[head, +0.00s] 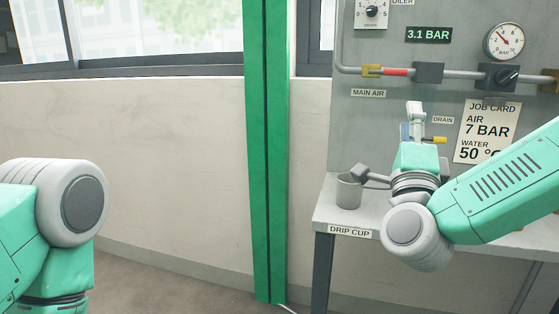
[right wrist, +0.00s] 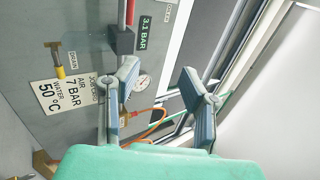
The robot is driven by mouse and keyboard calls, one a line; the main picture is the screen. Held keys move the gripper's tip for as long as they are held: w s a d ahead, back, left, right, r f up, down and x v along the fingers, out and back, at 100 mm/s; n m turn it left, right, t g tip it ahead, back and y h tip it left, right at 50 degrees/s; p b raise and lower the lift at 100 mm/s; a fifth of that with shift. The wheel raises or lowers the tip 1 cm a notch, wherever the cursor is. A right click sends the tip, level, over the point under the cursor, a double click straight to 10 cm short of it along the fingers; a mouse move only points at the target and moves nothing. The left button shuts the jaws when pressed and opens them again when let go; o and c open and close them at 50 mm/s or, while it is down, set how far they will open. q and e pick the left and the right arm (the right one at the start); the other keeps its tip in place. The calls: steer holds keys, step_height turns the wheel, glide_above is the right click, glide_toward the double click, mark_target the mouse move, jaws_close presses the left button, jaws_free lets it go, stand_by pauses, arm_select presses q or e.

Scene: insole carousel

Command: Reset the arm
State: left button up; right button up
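My right arm (head: 500,185) reaches in from the right in the head view, bent in front of the grey panel and bench. My right gripper (head: 387,145) is near the drip cup and the yellow drain handle (head: 438,140). In the right wrist view its two fingers (right wrist: 162,90) stand well apart with nothing between them, so it is open and empty. The drain handle also shows there (right wrist: 58,72), clear of the fingers. My left arm (head: 65,220) shows at the lower left of the head view; its gripper is out of the picture.
A grey drip cup (head: 348,192) stands on the bench (head: 335,215), close to one right finger. The panel (head: 385,135) carries a pipe, a gauge (head: 504,42), a 3.1 BAR display (head: 429,35) and a job card (head: 487,130). A green post (head: 266,150) stands left of the bench.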

steer(key=a+f+n+g+y+p, duration=0.1)
steer(key=a+f+n+g+y, duration=0.3)
steer(key=f, duration=0.5)
steer(key=a+f+n+g+y+p, duration=0.1)
steer(key=a+f+n+y, duration=0.1)
steer(key=f+n+y, duration=0.6)
steer(key=s+f+n+g+h+p, duration=0.1)
steer(key=s+f+n+g, duration=0.15)
steer(key=s+f, duration=0.4)
steer(key=s+f+n+g+h+p, duration=0.1)
steer(key=s+f+n+g, duration=0.2)
steer(key=f, duration=0.7)
steer(key=s+d+f+n+g+h+p, duration=0.1)
steer(key=s+d+f+g, duration=0.2)
steer(key=s, duration=0.6)
steer(key=s+d+f+n+g+h+p, duration=0.1)
steer(key=s+d+f+g, duration=0.3)
steer(key=s, duration=0.4)
steer(key=s+d+f+n+g+p, duration=0.1)
steer(key=s+d+f+g, duration=0.3)
steer(key=s, duration=0.5)
step_height(320, 180, down, 2)
steer(key=shift+s+n+g+h, duration=0.35)
steer(key=shift+n+g+h, duration=0.05)
steer(key=shift+n+g, duration=0.4)
steer(key=shift+w, duration=0.15)
